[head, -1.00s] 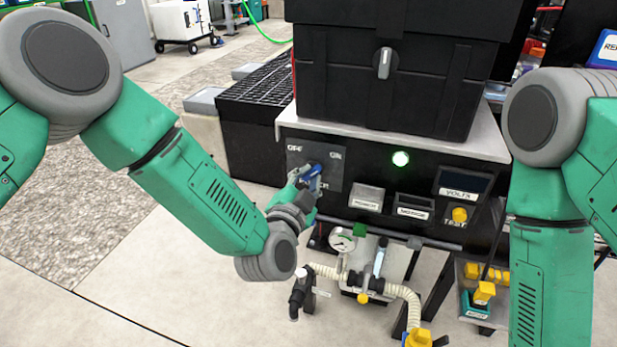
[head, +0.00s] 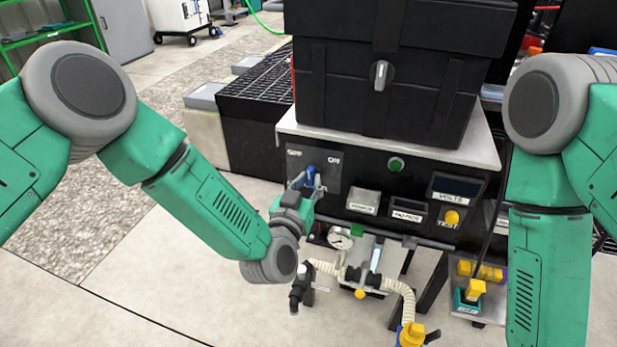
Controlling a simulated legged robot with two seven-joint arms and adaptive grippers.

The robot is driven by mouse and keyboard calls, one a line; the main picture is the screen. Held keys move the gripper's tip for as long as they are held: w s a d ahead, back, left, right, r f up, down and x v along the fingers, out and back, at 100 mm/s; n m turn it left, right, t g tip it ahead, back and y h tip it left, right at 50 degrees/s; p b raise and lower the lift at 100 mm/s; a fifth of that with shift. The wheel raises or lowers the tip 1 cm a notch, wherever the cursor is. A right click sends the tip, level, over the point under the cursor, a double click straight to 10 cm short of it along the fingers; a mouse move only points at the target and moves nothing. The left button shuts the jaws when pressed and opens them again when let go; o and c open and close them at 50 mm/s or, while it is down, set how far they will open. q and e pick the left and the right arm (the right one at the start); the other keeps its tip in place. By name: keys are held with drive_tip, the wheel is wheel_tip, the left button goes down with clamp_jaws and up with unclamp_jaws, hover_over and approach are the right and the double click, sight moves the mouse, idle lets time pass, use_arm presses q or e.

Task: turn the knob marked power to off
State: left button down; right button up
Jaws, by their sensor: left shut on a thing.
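The power knob (head: 310,176) is blue and sits on a dark plate (head: 328,163) at the left of the black panel. The plate reads OFF at its upper left and ON at its upper right. My left gripper (head: 308,184) is shut on the knob, which points about straight up. The gripper hides the knob's lower part and the label below it. The round green lamp (head: 396,164) on the panel looks dark. My right arm comes down at the right edge; its gripper is out of view.
A large black case (head: 395,75) stands on the panel's top. A VOLTS display (head: 459,189) and a yellow TEST button (head: 452,217) are at the panel's right. Below hang a gauge (head: 340,238) and pale hoses (head: 403,297).

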use_arm(q)
drive_tip(key=n+p, duration=0.1)
drive_tip(key=n, duration=0.3)
drive_tip(key=shift+s+f+n, duration=0.1)
drive_tip(key=shift+n, duration=2)
drive_tip(key=c, duration=1.5)
unclamp_jaws()
drive_tip(key=shift+c, duration=0.2)
drive_tip(key=v, duration=1.2)
